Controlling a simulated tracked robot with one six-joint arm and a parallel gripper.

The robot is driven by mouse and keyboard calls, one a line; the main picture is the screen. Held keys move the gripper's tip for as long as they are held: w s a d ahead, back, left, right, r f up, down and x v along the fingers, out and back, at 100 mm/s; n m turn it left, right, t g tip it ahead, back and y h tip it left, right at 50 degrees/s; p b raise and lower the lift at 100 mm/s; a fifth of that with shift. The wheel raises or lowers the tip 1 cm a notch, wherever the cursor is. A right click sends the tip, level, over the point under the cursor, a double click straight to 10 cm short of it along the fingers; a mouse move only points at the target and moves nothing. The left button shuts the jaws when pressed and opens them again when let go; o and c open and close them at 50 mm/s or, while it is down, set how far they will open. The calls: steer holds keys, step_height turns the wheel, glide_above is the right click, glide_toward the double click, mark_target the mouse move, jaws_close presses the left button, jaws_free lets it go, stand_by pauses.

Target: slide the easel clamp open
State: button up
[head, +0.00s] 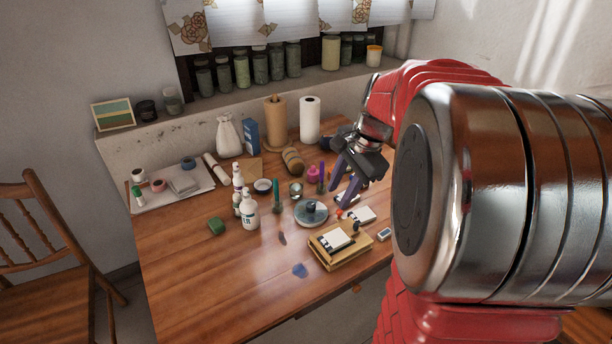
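A small wooden easel (325,258) lies low on the table near its front right, with a white card with black marks (337,239) on it. A small dark knob (356,226) shows at its back right edge; I take it to be the clamp, but it is too small to tell how far open it is. My gripper (338,197) hangs above and behind the easel, pointing down. Its two purple-grey fingers are apart with nothing visible between them. It is not touching the easel.
A round grey disc stand (311,213) is left of the easel. A small grey device (384,234) lies right.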

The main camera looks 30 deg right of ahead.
mark_target(357, 225)
steer(key=d+f+m+y, duration=0.1)
steer(key=d+f+m, duration=0.2)
steer(key=d, duration=0.4)
steer(key=d+f+m, duration=0.4)
steer(key=d+m, duration=0.1)
steer(key=d, duration=0.3)
steer(key=shift+s+f+m+y, duration=0.15)
steer(key=shift+m+y, duration=0.25)
steer(key=x, duration=1.4)
steer(key=shift+d, duration=0.1)
steer(key=shift+c, duration=0.4)
jaws_close()
